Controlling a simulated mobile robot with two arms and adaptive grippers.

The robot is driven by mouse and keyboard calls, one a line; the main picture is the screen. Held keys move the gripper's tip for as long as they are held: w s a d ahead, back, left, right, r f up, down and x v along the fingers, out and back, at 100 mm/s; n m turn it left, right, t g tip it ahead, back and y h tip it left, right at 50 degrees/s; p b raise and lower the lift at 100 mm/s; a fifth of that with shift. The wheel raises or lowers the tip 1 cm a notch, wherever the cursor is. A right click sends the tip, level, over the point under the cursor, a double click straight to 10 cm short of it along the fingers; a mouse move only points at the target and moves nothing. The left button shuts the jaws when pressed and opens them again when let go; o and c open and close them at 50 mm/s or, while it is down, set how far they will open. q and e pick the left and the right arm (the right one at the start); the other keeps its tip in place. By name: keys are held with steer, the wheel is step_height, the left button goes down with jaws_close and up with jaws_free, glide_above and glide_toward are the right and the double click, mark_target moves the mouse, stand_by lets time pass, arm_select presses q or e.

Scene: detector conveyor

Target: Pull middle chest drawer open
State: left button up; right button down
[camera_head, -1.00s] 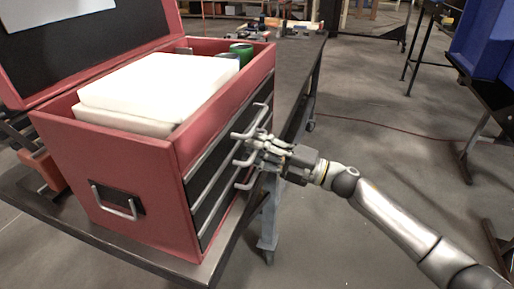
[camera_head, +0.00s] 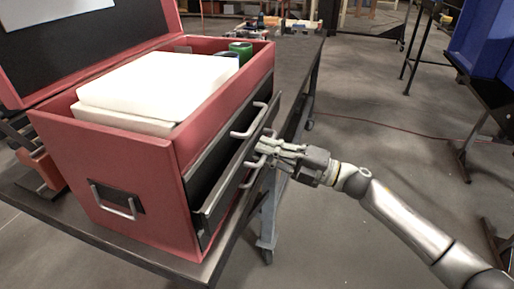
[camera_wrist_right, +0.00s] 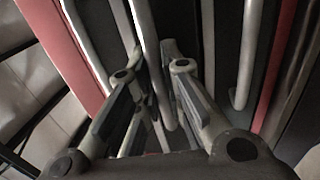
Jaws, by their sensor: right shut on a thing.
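The red tool chest (camera_head: 110,165) stands on a dark table with its lid up. Its middle drawer (camera_head: 232,182) sticks out part of the way from the side facing my right arm, with a dark gap behind its front. My right gripper (camera_head: 264,150) is shut on the middle drawer handle (camera_head: 255,161), partly hidden by the fingers. The handle bar also shows between the fingers in the right wrist view (camera_wrist_right: 153,75). The top drawer handle (camera_head: 250,122) is above the gripper, and that drawer looks shut. My left gripper is not in view.
White boxes (camera_head: 155,90) and a green container (camera_head: 240,50) are in the chest's top. The table edge (camera_head: 225,262) runs just under the drawers. The floor to the right of the drawers is clear around my right arm.

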steer(key=r+b+v, duration=0.2)
steer(key=r+v, duration=0.1)
steer(key=v, duration=1.2)
steer(key=shift+d, duration=0.4)
steer(key=shift+s+f, duration=0.15)
steer(key=c, duration=1.5)
jaws_free()
steer(key=v, duration=1.2)
